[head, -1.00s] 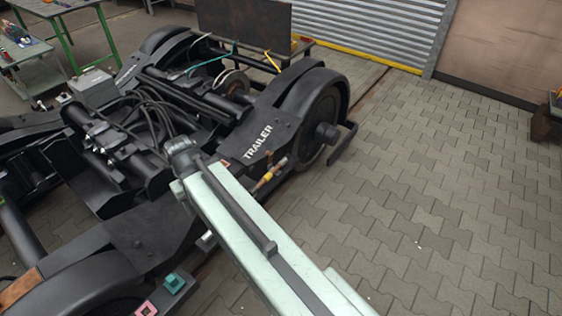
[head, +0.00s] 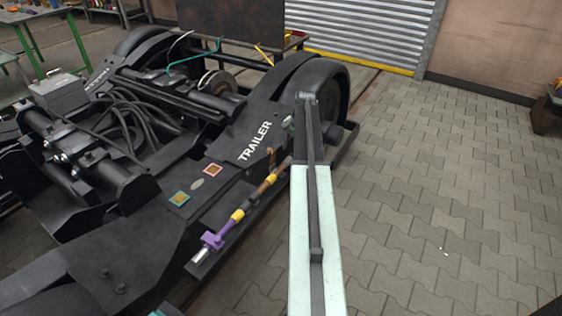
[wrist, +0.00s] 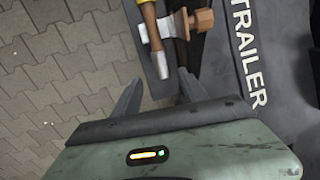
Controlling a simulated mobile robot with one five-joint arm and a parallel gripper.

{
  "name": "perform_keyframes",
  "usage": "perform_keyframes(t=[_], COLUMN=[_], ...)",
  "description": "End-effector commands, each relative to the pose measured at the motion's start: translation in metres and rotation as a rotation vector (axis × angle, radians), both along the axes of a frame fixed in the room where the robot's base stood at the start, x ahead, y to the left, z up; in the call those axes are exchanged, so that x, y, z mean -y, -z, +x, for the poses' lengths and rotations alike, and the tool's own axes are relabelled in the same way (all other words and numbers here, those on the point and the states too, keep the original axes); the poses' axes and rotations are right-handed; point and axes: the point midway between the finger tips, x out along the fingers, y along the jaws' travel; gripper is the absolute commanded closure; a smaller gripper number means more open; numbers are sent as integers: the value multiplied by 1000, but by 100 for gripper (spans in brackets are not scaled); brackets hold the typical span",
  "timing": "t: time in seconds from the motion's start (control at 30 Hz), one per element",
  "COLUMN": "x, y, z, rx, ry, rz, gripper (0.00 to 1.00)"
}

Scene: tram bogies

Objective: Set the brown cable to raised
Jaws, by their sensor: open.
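The brown cable (head: 264,188) has yellow parts and lies aslant along the side of the black bogie, below the TRAILER lettering. In the wrist view, the brown cable (wrist: 151,24) shows at the top, yellow above and with a silver tip pointing down. A brown block on a metal stem (wrist: 199,21) is beside it at right. My gripper (wrist: 161,76) is open and empty, with the silver tip just beyond the gap between its fingers. In the head view my arm reaches past the right of the cable, and the fingers cannot be made out.
A purple fitting (head: 212,240) lies lower left in line with the cable. A wheel stands beyond. Paved floor (head: 430,200) at right is clear.

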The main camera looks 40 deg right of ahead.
Motion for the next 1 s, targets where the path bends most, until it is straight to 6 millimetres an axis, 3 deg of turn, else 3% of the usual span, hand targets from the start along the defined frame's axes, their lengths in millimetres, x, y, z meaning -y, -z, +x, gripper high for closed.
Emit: perform_keyframes(t=[0.23,0.6,0.93,0.97,1.0], x=[-3,-7,-8,-8,-8], y=[14,74,76,76,76], z=[4,16,18,18,18], rx=[0,-1,-1,-1,-1], ry=[-6,-9,-9,-9,-9], rz=[0,-1,-1,-1,-1], gripper=[50,50,50,52,64])
